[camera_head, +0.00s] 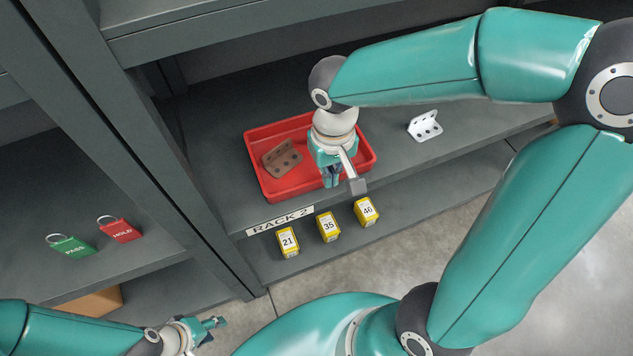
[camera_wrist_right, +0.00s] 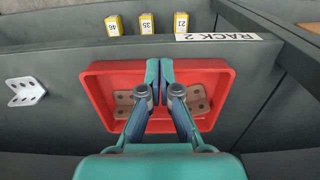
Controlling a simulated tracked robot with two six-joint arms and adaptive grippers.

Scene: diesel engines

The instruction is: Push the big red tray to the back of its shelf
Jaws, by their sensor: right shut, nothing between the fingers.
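The big red tray (camera_head: 268,183) sits on the rack shelf, near its front edge, above the RACK 2 label. A brown bracket with holes (camera_head: 282,158) lies in it. In the right wrist view the tray (camera_wrist_right: 97,83) is seen from above with the bracket (camera_wrist_right: 199,103) partly hidden by my fingers. My right gripper (camera_head: 331,181) is shut and empty, over the front part of the tray; its fingertips (camera_wrist_right: 159,65) show near the tray's front wall. Whether they touch the tray I cannot tell. My left gripper (camera_head: 217,330) is at the lower left, away from the tray, and looks open.
A white bracket (camera_head: 425,125) lies on the shelf right of the tray. Yellow blocks (camera_head: 328,227) numbered 21, 35 and 46 stand below the shelf edge. Green PASS (camera_head: 70,246) and red HOLD (camera_head: 119,230) tags lie on the left shelf. Bare shelf lies behind the tray.

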